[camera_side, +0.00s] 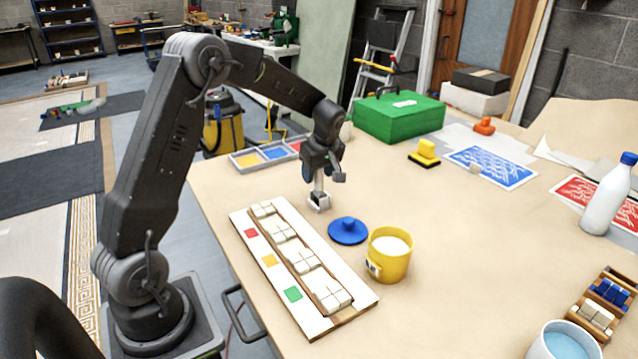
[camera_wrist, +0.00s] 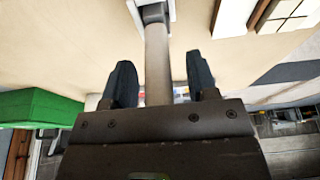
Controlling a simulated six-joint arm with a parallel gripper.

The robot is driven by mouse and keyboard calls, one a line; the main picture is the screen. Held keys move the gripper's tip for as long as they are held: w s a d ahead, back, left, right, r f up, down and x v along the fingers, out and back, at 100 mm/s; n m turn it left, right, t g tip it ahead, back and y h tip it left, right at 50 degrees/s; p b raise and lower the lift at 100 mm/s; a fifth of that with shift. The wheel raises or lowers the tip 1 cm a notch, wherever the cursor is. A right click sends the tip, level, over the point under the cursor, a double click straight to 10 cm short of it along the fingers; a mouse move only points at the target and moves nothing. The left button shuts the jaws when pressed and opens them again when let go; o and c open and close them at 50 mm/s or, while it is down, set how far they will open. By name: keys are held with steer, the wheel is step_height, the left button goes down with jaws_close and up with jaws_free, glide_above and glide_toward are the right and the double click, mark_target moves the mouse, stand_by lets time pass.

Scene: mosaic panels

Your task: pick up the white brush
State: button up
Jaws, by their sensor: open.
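The white brush (camera_side: 318,187) stands upright on the table, its lower end at a small white block (camera_side: 320,203). In the wrist view the pale brush handle (camera_wrist: 158,62) runs between the two dark fingers of my gripper (camera_wrist: 161,80), with a gap on each side. The dark and white lower end shows at the top of that view. In the side view my gripper (camera_side: 322,174) is open and points down around the brush's upper part. The top of the handle is hidden by the gripper.
A mosaic board (camera_side: 250,237) with pale tiles lies just in front. A compartment tray (camera_side: 240,168) and a green toolbox (camera_side: 400,120) are behind.

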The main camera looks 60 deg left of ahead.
steer(key=shift+c, duration=0.3)
jaws_close()
steer(key=shift+r, duration=0.15)
steer(key=shift+r, duration=0.6)
step_height(320, 180, up, 3)
steer(key=shift+f, duration=0.15)
steer(key=s+a+r, duration=0.7)
steer(key=s, duration=0.2)
steer(key=shift+s, duration=0.2)
